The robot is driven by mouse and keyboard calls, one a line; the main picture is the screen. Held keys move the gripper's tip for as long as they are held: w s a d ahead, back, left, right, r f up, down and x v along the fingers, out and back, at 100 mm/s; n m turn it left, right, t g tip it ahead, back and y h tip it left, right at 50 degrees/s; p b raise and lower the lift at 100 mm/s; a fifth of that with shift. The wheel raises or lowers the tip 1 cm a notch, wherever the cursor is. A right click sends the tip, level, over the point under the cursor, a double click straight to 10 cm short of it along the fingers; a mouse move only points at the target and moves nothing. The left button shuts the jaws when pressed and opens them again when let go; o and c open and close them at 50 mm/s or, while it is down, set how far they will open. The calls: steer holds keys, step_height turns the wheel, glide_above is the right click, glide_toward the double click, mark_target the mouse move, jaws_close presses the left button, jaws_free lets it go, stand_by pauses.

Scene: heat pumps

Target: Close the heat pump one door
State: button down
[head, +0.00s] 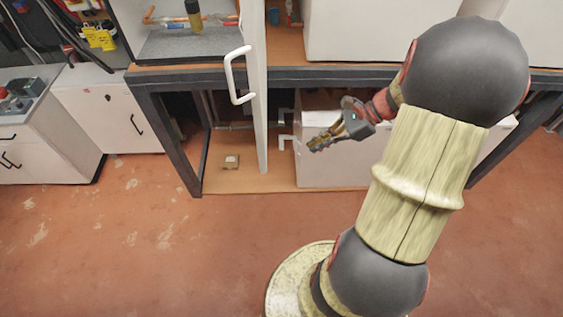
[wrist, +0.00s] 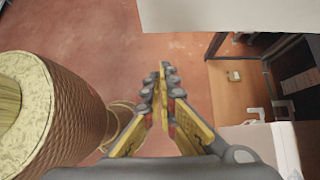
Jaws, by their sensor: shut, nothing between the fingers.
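The white heat pump door (head: 257,95) stands open, seen almost edge-on in the head view, with a white bar handle (head: 236,76) on its left face. The open compartment (head: 185,45) behind it shows pipes and a grey floor. My gripper (head: 316,147) is to the right of the door, apart from it, and points left and down. In the wrist view my gripper (wrist: 163,75) is shut and empty, with bare red floor behind it. A white panel (wrist: 225,14) at the top of the wrist view seems to be the door.
A dark metal frame (head: 165,95) carries the units. A white box (head: 325,170) stands on the lower shelf, behind my gripper. A white cabinet (head: 100,115) and a counter stand at the left. The red floor (head: 130,240) in front is clear.

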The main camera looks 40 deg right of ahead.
steer(key=w+a+r+p+x, duration=0.1)
steer(key=r+p+x, duration=0.1)
steer(key=x, duration=1.1)
steer(key=shift+a, duration=0.4)
steer(key=shift+a, duration=0.15)
